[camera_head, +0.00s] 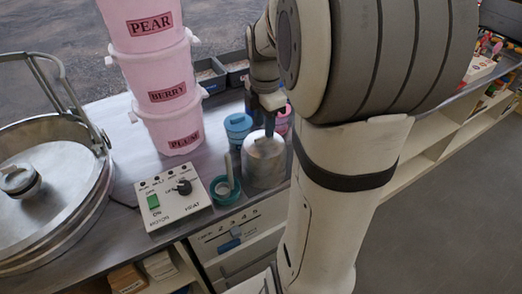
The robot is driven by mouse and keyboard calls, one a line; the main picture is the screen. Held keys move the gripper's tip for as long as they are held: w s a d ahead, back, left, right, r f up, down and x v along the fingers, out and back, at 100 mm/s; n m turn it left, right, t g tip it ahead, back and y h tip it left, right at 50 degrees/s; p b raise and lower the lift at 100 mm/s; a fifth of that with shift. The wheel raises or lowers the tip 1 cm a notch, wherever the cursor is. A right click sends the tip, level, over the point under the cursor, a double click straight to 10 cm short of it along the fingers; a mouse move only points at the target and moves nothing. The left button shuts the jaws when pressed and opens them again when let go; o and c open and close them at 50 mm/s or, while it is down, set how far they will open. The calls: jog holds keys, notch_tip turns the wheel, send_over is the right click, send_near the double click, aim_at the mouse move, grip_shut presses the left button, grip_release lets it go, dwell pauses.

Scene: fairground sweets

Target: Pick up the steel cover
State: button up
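A steel cylinder (264,166), which looks like the steel cover, stands upright on the grey counter right of the control box. My gripper (268,126) points down just above and behind its top. The fingers are small and partly merge with the things behind them, so I cannot tell whether they are open or touch the cover. The lower part of my arm stands in front, close to the cover's right side.
A control box (172,200), a green ring (225,191) with a pale upright stick and a blue tub (237,128) are close to the cover. Stacked pink tubs (173,97) rise behind. A large steel bowl (62,232) fills the left.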

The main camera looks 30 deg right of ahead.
aim_at(264, 155)
notch_tip(264, 155, down, 3)
jog(key=shift+w+f, duration=0.15)
grip_shut()
dwell(0.4)
